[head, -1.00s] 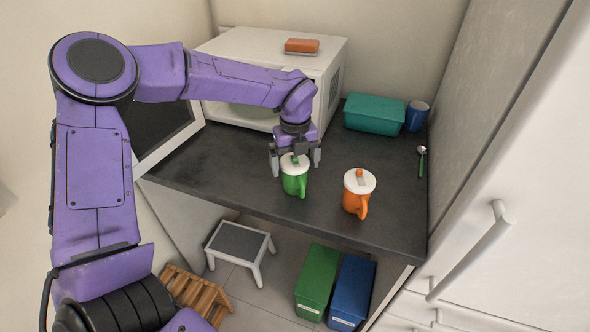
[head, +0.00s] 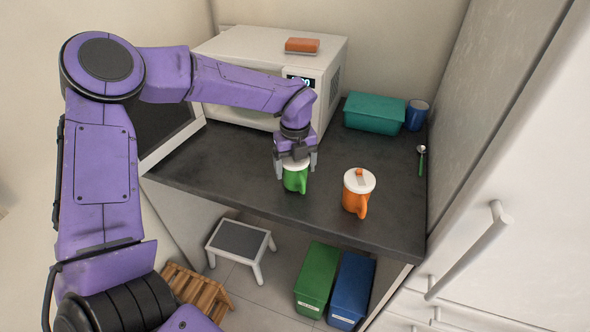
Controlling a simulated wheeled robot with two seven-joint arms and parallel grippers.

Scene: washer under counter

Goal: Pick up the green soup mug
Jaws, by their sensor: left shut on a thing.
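The green soup mug (head: 294,182) with a white lid stands upright on the dark counter, left of the orange mug. Its green handle faces the front right. My left gripper (head: 295,169) comes down from above with a finger on each side of the mug's upper part and is shut on it. The gripper hides much of the lid. The mug appears to rest on the counter. My right gripper is not in view.
An orange mug (head: 357,192) with a white lid stands close to the right. A microwave (head: 240,52) with its door open is behind left. A teal box (head: 374,114), blue cup (head: 416,114) and spoon (head: 421,161) lie behind right. The counter's front edge (head: 300,226) is near.

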